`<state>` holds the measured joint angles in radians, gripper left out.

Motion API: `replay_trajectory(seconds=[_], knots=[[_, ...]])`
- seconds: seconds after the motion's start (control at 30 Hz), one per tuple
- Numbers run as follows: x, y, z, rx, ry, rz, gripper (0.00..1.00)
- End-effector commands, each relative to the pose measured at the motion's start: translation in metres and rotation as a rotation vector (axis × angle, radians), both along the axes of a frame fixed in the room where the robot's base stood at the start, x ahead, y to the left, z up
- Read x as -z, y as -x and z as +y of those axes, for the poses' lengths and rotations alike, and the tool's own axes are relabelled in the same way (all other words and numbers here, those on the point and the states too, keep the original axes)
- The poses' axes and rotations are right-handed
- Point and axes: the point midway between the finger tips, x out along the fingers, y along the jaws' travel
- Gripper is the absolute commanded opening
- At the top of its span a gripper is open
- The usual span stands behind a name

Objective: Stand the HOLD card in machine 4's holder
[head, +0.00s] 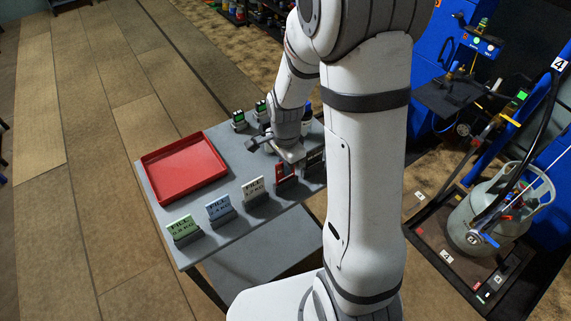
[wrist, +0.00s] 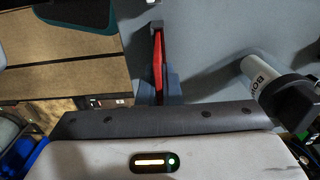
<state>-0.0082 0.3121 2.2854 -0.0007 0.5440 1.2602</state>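A red card (head: 280,172), whose print I cannot read, stands at the right part of the grey table in the head view. In the wrist view the red card (wrist: 158,62) shows nearly edge-on, with a blue-grey block (wrist: 173,84) beside its lower end. My gripper (head: 290,154) is close to the card, partly overlapping it in the head view. Its fingers are not clear, so I cannot tell whether they are around the card. Machine 4 is at the right, marked by a "4" plate (head: 559,64). I cannot make out its card holder.
Green (head: 181,227), blue (head: 219,207) and cream (head: 254,188) FILL cards stand in a row. A red tray (head: 184,168) lies behind them. A white cylinder (wrist: 262,74) is right of the card in the wrist view. A gas bottle (head: 490,210) stands on machine 4's platform.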

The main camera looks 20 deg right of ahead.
Motion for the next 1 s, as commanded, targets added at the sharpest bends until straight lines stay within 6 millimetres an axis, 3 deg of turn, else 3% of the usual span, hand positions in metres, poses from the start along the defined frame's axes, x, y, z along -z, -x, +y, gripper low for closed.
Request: replay_trajectory(seconds=[0.83,1.0], knots=[[0.012,0.000,0.000,0.000,0.000,0.000,0.00],[0.012,0.000,0.000,0.000,0.000,0.000,0.18]])
